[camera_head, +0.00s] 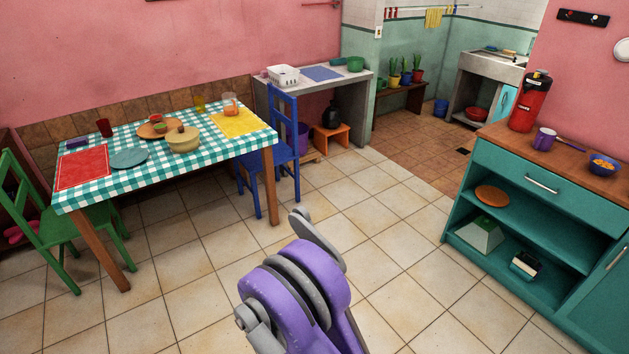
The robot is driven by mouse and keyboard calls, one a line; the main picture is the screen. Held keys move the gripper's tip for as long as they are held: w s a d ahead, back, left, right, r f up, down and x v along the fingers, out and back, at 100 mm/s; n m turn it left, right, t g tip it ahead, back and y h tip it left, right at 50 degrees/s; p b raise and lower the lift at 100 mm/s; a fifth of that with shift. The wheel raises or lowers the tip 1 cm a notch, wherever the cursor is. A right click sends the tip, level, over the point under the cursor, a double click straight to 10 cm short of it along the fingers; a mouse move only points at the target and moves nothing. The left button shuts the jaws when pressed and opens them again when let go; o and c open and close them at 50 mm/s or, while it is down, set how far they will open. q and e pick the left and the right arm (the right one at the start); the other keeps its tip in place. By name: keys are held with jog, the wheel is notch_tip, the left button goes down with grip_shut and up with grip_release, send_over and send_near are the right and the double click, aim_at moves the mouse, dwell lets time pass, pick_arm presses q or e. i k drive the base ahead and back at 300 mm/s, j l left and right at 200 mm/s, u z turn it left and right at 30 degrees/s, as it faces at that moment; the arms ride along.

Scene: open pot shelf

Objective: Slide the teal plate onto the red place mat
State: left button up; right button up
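The teal plate (129,158) lies flat on a table with a teal-and-white checked cloth (150,181). The red place mat (83,167) lies on the cloth at the table's left end. The plate is just right of the mat, apart from it by a narrow strip of cloth. A purple and grey part of my own body shows at the bottom middle, well short of the table. I see neither my left nor my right gripper.
A lidded tan pot (182,139), an orange-brown board (158,128), a dark red cup (104,127) and a yellow mat (238,122) share the table. A green chair (48,213) and a blue chair (284,145) stand against it. Tiled floor before it is clear.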

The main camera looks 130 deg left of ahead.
aim_at(130, 157)
jog(key=u, duration=4.45)
